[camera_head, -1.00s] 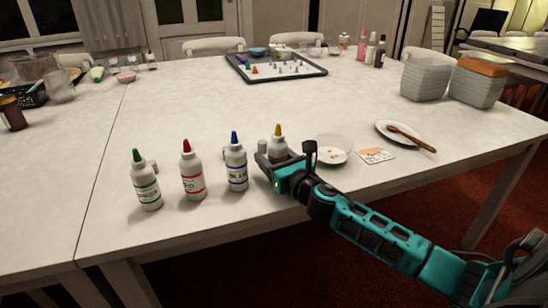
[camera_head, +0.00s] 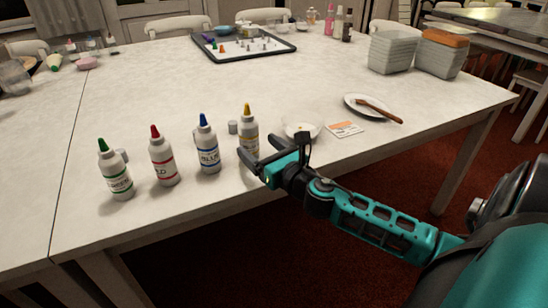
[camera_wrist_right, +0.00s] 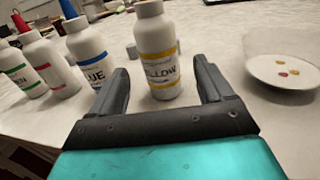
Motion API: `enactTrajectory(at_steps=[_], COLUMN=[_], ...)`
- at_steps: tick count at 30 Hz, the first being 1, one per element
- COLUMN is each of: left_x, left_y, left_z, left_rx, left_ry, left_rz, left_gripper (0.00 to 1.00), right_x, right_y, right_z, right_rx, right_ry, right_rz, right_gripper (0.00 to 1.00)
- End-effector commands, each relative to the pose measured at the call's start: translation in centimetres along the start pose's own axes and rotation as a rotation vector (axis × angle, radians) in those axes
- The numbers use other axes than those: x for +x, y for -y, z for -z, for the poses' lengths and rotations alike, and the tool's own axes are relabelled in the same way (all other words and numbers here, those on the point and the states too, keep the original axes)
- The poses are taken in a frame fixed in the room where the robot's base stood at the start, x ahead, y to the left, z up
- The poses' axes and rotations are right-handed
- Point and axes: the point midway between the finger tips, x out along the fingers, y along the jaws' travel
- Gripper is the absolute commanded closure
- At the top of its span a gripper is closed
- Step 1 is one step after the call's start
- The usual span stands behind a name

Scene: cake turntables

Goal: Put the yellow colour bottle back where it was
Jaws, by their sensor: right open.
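The yellow colour bottle (camera_head: 249,125), white with a yellow tip and yellow label bands, stands upright on the table at the right end of a row of bottles. It also shows in the right wrist view (camera_wrist_right: 158,55), its tip cut off by the top edge. My right gripper (camera_head: 262,151) is open at the bottle's near side. In the right wrist view its two fingers (camera_wrist_right: 160,75) are spread on either side of the bottle's lower part, with gaps on both sides. The fingers partly hide its base in the head view. My left gripper is not in view.
Blue (camera_head: 207,146), red (camera_head: 162,158) and green (camera_head: 116,172) bottles stand left of the yellow one. A small dish (camera_head: 302,130), a card (camera_head: 344,129) and a plate with a brown utensil (camera_head: 362,104) lie to the right. The table's middle is clear.

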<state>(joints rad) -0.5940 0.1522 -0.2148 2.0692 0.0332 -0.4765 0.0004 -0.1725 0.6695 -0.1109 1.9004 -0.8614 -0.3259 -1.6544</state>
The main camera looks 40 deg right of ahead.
Motion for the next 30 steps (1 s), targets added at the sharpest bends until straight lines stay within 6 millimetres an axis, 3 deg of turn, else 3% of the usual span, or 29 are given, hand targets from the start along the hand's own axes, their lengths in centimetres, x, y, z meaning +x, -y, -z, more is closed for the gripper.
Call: enactTrajectory(at_steps=[6, 12, 30], left_x=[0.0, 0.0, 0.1], left_y=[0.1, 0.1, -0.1], left_z=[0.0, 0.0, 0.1], left_rx=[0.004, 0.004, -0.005], left_ry=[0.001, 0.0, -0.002], left_rz=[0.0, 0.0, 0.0], left_gripper=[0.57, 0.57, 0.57], right_x=[-3.2, -4.7, -5.0], right_y=[0.0, 0.0, 0.0], right_z=[0.2, 0.0, 0.0], right_rx=[0.001, 0.001, 0.0], right_ry=[-0.003, 0.0, 0.0], right_rz=[0.0, 0.0, 0.0], right_gripper=[0.2, 0.2, 0.2])
